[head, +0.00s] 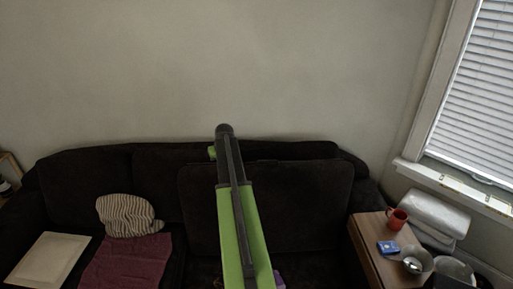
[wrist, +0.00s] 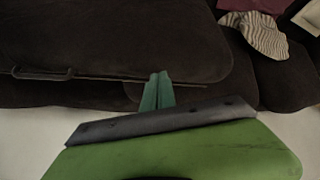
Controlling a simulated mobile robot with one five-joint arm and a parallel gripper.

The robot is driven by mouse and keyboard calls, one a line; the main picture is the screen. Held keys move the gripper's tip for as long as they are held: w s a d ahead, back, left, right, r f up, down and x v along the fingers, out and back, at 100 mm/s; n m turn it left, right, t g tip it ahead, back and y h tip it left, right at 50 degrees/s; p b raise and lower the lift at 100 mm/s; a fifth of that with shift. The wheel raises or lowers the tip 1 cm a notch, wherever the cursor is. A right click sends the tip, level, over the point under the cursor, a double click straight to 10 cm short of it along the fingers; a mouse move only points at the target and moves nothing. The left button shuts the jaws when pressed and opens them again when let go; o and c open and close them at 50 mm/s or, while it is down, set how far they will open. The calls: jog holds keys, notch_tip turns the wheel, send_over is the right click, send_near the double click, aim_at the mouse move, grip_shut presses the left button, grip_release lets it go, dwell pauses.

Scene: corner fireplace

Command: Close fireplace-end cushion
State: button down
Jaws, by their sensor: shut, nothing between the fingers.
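A dark cushion panel (head: 285,205) stands raised and nearly upright against the back of the dark sofa, right of centre in the head view. In the wrist view, which looks upside down, the same panel (wrist: 110,40) fills the upper left. A thin edge strip runs along it, with a small dark handle (wrist: 45,73) at the left. My gripper (wrist: 158,78) has its two teal fingers together and empty, overlapping the panel's edge. I cannot tell whether they touch it. In the head view my arm hides the fingers and part of the panel's left side.
A striped pillow (head: 128,215) and a maroon cloth (head: 125,262) lie on the sofa's left part, beside a pale board (head: 47,258). At the right, a wooden side table (head: 372,245) holds a red mug (head: 397,218), a blue box (head: 388,247) and metal bowls. The wall is behind the sofa.

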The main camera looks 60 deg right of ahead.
jog(key=m+h+p, duration=0.1)
jog(key=m+h, duration=0.1)
send_near(253, 155)
notch_tip(253, 155, up, 4)
jog(key=s, duration=0.1)
jog(key=b+x, duration=0.6)
jog(key=x, duration=0.1)
jog(key=a+b+x, duration=0.1)
jog(key=b+x, duration=0.2)
jog(key=x, duration=0.1)
jog(key=shift+s+a+f, duration=0.1)
jog(key=shift+s+f, duration=0.1)
jog(key=shift+f, duration=0.15)
jog(key=shift+n, duration=0.3)
jog(key=s+a, duration=0.2)
jog(key=s, duration=0.1)
jog(key=shift+s+a+r, duration=0.1)
jog(key=shift+s+a, duration=0.05)
jog(key=shift+a, duration=0.2)
